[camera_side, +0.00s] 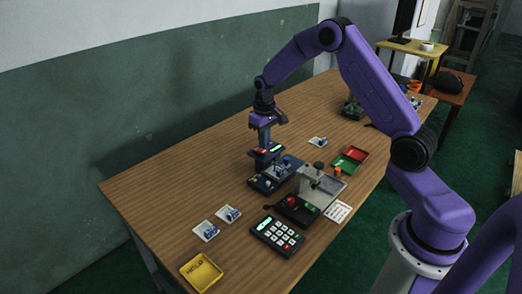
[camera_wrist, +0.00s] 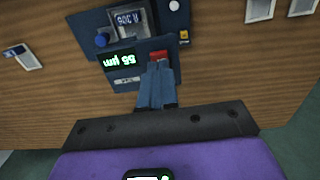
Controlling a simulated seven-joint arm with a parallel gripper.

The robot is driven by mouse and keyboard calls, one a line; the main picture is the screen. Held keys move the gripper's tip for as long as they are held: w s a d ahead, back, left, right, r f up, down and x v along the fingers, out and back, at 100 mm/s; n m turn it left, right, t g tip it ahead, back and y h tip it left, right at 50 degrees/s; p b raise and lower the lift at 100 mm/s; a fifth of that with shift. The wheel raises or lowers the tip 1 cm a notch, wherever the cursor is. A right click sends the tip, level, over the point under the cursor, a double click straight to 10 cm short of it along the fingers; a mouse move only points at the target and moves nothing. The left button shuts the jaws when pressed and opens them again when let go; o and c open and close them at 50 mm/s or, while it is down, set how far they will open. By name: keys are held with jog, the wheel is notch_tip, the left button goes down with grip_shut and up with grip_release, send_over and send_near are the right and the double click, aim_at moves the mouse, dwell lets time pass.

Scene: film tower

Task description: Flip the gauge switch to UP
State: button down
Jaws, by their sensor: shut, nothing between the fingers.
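The dark blue gauge device (camera_side: 270,183) stands mid-table. In the wrist view its panel (camera_wrist: 124,74) carries a lit green display (camera_wrist: 119,60), a small pale label or slot (camera_wrist: 127,80) and a red part (camera_wrist: 158,56). I cannot tell which part is the gauge switch or its position. My gripper (camera_side: 264,142) points down at the device's upper housing. In the wrist view my gripper's fingers (camera_wrist: 157,72) are together and empty, tips just below the red part and partly covering the panel. I cannot tell whether they touch it.
A blue knob (camera_wrist: 101,40) and small yellow part (camera_wrist: 184,36) are on the device. Near it are a grey metal stand (camera_side: 322,188), red and green tray (camera_side: 350,158), black box with red button (camera_side: 291,204), keypad (camera_side: 277,234) and yellow tray (camera_side: 201,272).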

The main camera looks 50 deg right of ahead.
aim_at(264, 151)
jog(key=shift+f, duration=1.05)
dwell(0.6)
jog(key=shift+r, duration=3.55)
